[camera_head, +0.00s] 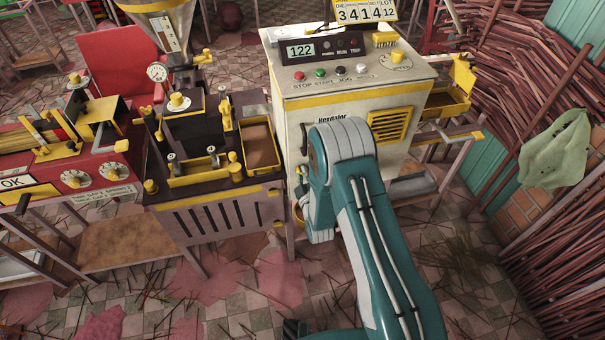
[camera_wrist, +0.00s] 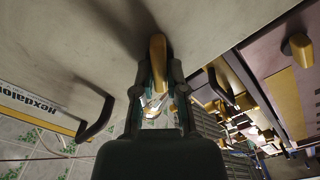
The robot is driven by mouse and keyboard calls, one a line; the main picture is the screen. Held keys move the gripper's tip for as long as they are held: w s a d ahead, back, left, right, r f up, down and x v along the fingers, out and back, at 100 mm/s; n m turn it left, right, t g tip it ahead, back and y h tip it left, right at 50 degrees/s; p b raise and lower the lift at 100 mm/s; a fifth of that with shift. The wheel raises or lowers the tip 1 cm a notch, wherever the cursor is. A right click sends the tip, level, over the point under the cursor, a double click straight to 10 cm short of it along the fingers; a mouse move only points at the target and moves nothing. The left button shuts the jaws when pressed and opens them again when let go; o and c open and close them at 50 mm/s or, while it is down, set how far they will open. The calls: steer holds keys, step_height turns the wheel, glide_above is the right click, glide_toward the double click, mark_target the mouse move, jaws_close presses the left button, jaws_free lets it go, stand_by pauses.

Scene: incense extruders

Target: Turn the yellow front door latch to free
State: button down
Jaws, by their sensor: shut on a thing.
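The yellow latch (camera_wrist: 158,62) is a rounded bar on the pale door panel in the wrist view. It runs up and down in that picture, between the two dark fingers of my gripper (camera_wrist: 158,90), which are shut on it. In the head view my teal arm reaches to the front of the cream cabinet (camera_head: 350,103) and covers the latch and the gripper. I cannot tell from there how far the latch is turned.
A dark door handle (camera_wrist: 95,118) sits left of my fingers, and another dark handle (camera_wrist: 222,87) to the right. In the head view a dark machine with yellow trays (camera_head: 205,168) stands close left of the cabinet. Bundled sticks (camera_head: 500,75) fill the right side.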

steer(key=shift+a, duration=0.1)
steer(key=c, duration=0.7)
jaws_free()
steer(key=shift+a+f, duration=0.1)
steer(key=v, duration=1.2)
